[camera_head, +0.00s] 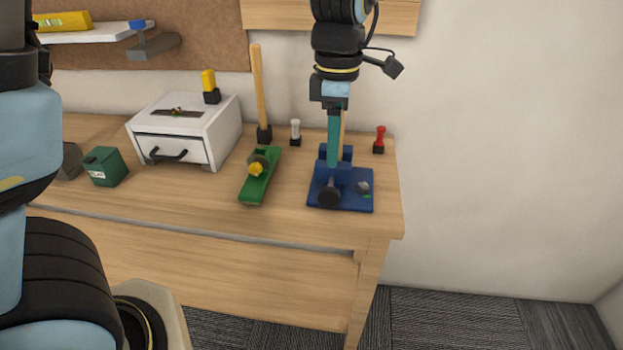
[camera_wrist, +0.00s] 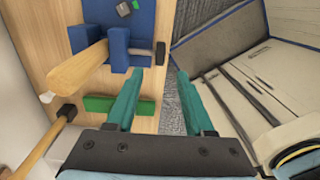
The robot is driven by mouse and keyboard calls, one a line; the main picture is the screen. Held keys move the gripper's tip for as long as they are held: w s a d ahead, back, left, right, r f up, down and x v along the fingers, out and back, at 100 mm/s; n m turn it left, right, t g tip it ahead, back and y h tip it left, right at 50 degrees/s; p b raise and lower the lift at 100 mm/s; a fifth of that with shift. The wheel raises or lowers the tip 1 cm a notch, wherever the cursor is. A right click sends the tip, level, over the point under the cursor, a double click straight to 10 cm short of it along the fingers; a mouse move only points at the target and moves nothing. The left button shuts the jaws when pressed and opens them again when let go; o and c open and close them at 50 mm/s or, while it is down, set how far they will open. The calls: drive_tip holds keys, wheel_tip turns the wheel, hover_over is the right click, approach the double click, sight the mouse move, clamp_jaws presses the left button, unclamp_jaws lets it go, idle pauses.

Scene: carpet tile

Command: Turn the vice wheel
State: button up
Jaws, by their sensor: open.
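The blue vice (camera_head: 355,200) stands on the bench's right end. Its dark round wheel (camera_head: 329,194) sits at the front. In the wrist view the vice (camera_wrist: 144,22) is at the top, with the wheel as a small black piece (camera_wrist: 160,52) on its right side. My gripper (camera_head: 333,166) points down over the vice. Its teal fingers are apart and empty, and hide part of the vice in the head view. In the wrist view the wheel lies just beyond the gap between the fingertips (camera_wrist: 160,74); I see no contact.
A wooden handle (camera_wrist: 78,69) rises close beside the vice. A green plane (camera_head: 260,178) lies left of it. A red-handled tool (camera_head: 380,137) and a white-handled one (camera_head: 295,130) stand behind. A white drawer box (camera_head: 212,130) is farther left. Open floor lies right of the bench.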

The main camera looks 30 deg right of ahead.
sight(330, 189)
wheel_tip(330, 189, down, 11)
drive_tip(key=shift+s+a+r+p, duration=0.1)
drive_tip(key=shift+a+r+p, duration=0.05)
drive_tip(key=shift+p, duration=0.45)
clamp_jaws()
idle(0.4)
